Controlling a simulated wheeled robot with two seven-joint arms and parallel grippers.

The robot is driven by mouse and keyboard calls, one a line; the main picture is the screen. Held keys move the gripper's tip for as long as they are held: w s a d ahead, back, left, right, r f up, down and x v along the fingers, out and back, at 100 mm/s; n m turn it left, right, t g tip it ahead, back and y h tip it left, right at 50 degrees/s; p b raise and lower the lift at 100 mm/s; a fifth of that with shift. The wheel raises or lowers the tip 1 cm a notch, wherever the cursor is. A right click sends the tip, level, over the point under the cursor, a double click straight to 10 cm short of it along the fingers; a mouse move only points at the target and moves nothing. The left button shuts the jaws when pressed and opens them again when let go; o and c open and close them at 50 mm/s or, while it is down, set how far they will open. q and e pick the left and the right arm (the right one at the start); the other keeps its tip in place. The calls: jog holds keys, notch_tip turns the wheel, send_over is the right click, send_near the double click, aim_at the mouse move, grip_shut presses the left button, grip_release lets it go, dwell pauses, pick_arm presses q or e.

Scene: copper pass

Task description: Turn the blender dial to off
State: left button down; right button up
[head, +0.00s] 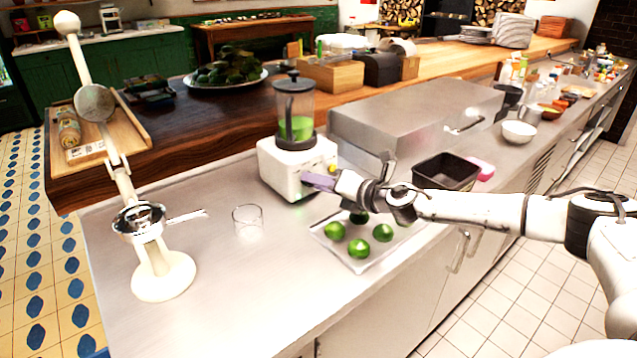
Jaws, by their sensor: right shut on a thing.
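The blender (285,165) stands on the steel counter, with a white base and a clear jug (296,105) holding green contents under a dark lid. My right gripper (312,182) reaches in from the right and is at the front face of the base. It is shut on the dial there. The fingers hide the dial, so its setting cannot be read. My left gripper is not in view.
A clear tray (362,266) with several green limes sits just below my right gripper. An empty glass (248,219) and a tall white citrus press (163,277) stand to the left. A black bin (447,172) and a steel box (400,125) are to the right.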

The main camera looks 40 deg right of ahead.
jog(key=n+h, duration=0.2)
jog(key=n, duration=0.2)
jog(key=shift+a, duration=0.15)
jog(key=n+h, duration=0.1)
jog(key=n, duration=0.2)
jog(key=shift+a+f+n+h, duration=0.1)
jog(key=shift+n+h, duration=0.3)
dwell(0.3)
jog(key=shift+t, duration=0.3)
jog(key=o, duration=1.1)
jog(key=shift+c, duration=0.2)
jog(key=shift+s, duration=0.15)
jog(key=v, duration=1)
jog(key=shift+a+b, duration=0.1)
jog(key=shift+b, duration=0.3)
jog(key=shift+s, duration=0.1)
